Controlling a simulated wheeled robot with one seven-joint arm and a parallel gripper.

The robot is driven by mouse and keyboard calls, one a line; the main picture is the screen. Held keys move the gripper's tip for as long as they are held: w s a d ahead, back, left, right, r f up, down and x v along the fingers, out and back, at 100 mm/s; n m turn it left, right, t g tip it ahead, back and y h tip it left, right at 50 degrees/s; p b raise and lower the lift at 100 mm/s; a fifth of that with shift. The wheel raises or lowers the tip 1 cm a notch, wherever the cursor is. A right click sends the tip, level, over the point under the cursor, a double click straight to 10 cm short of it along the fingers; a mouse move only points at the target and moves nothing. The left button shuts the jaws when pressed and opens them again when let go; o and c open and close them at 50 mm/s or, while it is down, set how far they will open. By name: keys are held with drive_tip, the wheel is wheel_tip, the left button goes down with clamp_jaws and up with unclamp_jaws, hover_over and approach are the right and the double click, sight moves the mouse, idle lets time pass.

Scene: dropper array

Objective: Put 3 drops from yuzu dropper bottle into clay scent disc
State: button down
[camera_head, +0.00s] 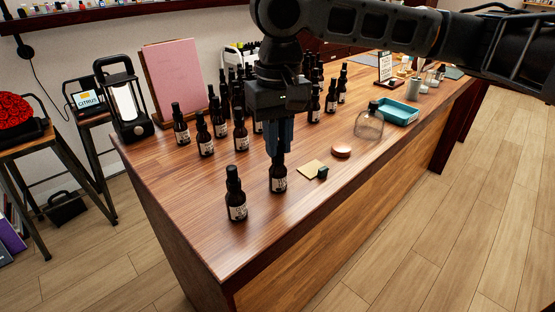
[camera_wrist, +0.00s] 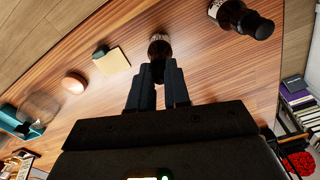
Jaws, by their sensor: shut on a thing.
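A dark dropper bottle (camera_head: 279,182) with a pale label stands upright on the wooden counter, below my gripper (camera_head: 279,150). My gripper points down and is shut on the upper part of this bottle, hiding its top. In the wrist view the bottle (camera_wrist: 160,46) shows between and beyond the fingertips (camera_wrist: 158,72). The label is too small to read, so I cannot tell whether it is yuzu. The round terracotta clay disc (camera_head: 341,150) lies on the counter to the right; it also shows in the wrist view (camera_wrist: 74,83).
A tan square pad (camera_head: 309,170) and a small dark block (camera_head: 322,172) lie between bottle and disc. Another dark bottle (camera_head: 236,198) stands at front left. Several more bottles (camera_head: 205,138) crowd behind. A glass jar (camera_head: 369,124) and teal tray (camera_head: 398,112) are at right.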

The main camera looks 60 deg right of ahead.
drive_tip(key=c, duration=1.7)
unclamp_jaws()
drive_tip(key=shift+r+p, duration=0.6)
drive_tip(key=shift+p, duration=0.2)
wheel_tip(320, 180, up, 8)
drive_tip(key=p, duration=0.7)
drive_tip(key=shift+r, duration=0.1)
